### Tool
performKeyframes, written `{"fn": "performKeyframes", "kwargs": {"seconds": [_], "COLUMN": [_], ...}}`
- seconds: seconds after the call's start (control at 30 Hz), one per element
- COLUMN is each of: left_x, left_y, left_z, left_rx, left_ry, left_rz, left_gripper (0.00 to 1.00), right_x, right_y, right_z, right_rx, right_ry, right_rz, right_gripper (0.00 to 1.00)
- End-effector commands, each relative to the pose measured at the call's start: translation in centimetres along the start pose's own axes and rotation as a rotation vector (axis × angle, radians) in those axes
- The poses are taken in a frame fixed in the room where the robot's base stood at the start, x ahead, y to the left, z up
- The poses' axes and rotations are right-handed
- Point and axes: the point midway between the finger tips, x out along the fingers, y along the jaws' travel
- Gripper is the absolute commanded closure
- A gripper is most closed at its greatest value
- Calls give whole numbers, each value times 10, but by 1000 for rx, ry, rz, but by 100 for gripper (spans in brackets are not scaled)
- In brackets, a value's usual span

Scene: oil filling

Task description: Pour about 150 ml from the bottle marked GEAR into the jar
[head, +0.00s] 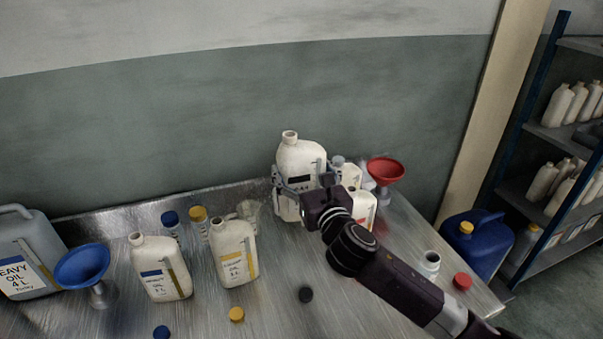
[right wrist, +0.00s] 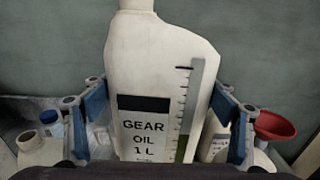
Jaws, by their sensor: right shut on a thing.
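The GEAR bottle (head: 298,158) is a cream one-litre bottle with a black label band and an uncapped neck. Its label reads GEAR OIL 1 L in the right wrist view (right wrist: 145,95), where its side strip shows dark green low down. My right gripper (head: 306,182) is shut on its body, with one finger on each side. The bottle is upright near the back wall; I cannot tell whether its base is clear of the table. A clear glass vessel (head: 250,211), apparently the jar, stands left of it, partly hidden by a yellow-label bottle. My left gripper is not in view.
Blue-label (head: 160,268) and yellow-label (head: 234,252) bottles stand at front left, by a blue funnel (head: 83,265). A red funnel (head: 386,170) and another bottle (head: 365,208) crowd the right. A black cap (head: 306,294) lies on the table (head: 270,310).

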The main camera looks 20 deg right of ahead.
Motion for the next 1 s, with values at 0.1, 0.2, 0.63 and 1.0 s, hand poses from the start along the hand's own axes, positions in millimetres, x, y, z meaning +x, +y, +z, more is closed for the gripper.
{"fn": "performKeyframes", "kwargs": {"seconds": [0.1,0.2,0.63,1.0], "left_x": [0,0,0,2], "left_y": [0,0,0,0], "left_z": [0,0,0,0], "left_rx": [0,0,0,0], "left_ry": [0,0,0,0], "left_rz": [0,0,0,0], "left_gripper": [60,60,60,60], "right_x": [0,0,-15,-84], "right_y": [0,0,3,14], "right_z": [6,6,-7,-45], "right_rx": [-2,-2,-3,-7], "right_ry": [-6,-6,0,6], "right_rz": [1,0,2,1], "right_gripper": [79,79,79,79]}}
